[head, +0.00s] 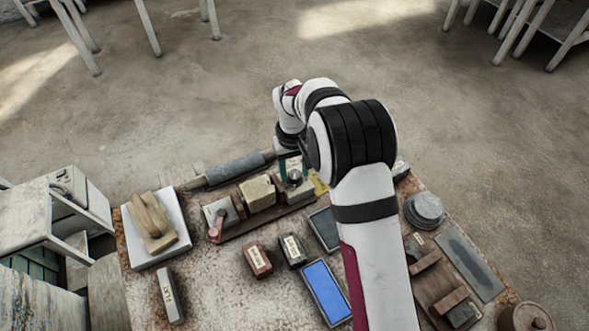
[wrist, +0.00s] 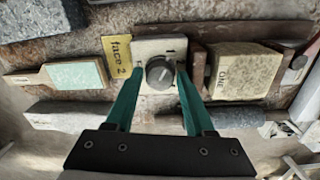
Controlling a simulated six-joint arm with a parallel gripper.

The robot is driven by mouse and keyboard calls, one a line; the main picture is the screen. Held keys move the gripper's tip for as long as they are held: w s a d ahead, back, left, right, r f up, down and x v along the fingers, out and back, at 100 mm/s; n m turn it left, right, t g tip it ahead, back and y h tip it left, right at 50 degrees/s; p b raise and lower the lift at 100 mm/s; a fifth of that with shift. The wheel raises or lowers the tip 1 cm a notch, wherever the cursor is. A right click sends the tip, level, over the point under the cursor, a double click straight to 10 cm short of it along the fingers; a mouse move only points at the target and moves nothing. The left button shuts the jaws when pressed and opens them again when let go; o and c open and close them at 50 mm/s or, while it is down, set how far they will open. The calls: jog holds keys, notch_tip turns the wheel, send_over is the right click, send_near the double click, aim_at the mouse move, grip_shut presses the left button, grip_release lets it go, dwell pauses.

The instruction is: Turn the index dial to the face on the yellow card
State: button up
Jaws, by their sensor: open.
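The index dial is a grey round knob (wrist: 159,73) on a pale square plate (wrist: 150,45) with small marks around it. Which mark the knob points at is too small to tell. The yellow card (wrist: 118,52) reads "face 2" and lies just left of the plate; it also shows in the head view (head: 320,184). My gripper (wrist: 157,70) is open, with one teal finger on each side of the knob. I cannot tell whether the fingers touch it. In the head view the knob (head: 295,176) is under my gripper, partly hidden by it.
A pale block marked "ONE" (wrist: 245,72) sits right of the dial in the wrist view. A pale-green-topped piece (wrist: 77,75) lies to the left. In the head view a blue-screened tablet (head: 326,291), small labelled blocks (head: 257,261) and a grey roller (head: 235,169) share the table.

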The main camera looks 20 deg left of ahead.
grip_shut()
jog(key=shift+m, duration=0.3)
jog(key=m, duration=0.3)
jog(key=shift+m, duration=2)
grip_release()
